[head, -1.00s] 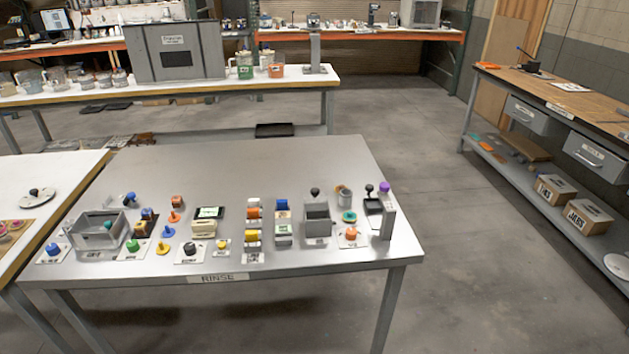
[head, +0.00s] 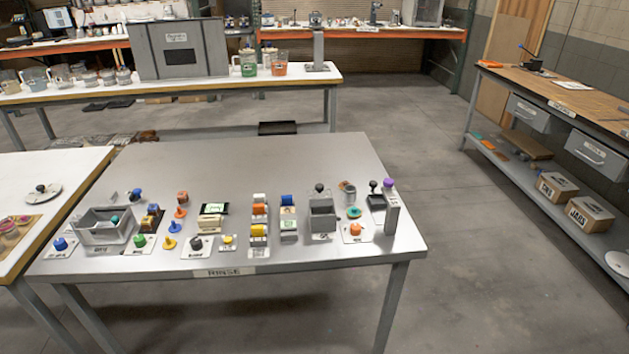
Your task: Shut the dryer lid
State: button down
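I cannot tell for sure which thing is the dryer, as the labels are too small to read. A small grey box (head: 322,224) stands at the right part of the metal table, with a dark round knob (head: 319,188) at its back. Its top looks open, but whether the knob belongs to a raised lid is too small to tell. A large grey cabinet (head: 158,58) with a dark panel and a white label stands on the back table. My gripper is not in view.
The metal table (head: 240,160) has a clear back half. Its front holds a grey open bin (head: 85,233), coloured knobs, blocks and a purple-topped post (head: 392,212). A wooden bench (head: 560,92) stands right, a white table (head: 60,180) left. The floor between table and bench is clear.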

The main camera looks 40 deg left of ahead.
aim_at(320, 187)
jog(key=z, duration=0.1)
jog(key=k, duration=1.35)
jog(key=u, duration=1.8)
jog(key=i, duration=0.8)
jog(key=u, duration=0.05)
